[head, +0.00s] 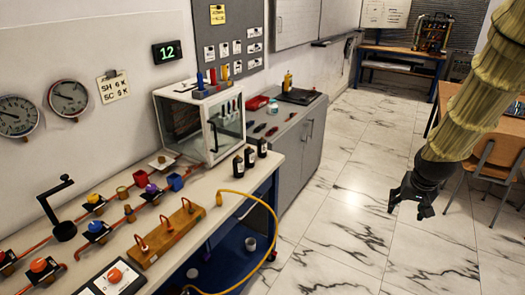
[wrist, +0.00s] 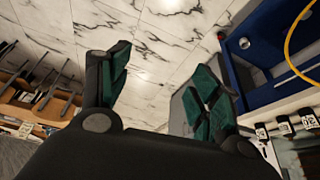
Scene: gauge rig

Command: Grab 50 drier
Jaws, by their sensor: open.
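Three small dark bottles with pale labels stand in a row at the bench's right edge in the head view: a near one (head: 238,168), a middle one (head: 250,157) and a far one (head: 262,147). They are possible driers, but I cannot read which is marked 50. The bottles also show at the lower right of the wrist view (wrist: 284,126). My gripper (head: 410,208) is open and empty over the marble floor, well to the right of the bottles. Its green-padded fingers (wrist: 163,82) stand apart in the wrist view.
A glass-fronted cabinet (head: 205,120) stands behind the bottles. A yellow hose (head: 262,203) loops off the bench front. Valves and pipes crowd the bench's left part. A chair (head: 493,160) and table are at the right. The marble floor (head: 335,215) between is clear.

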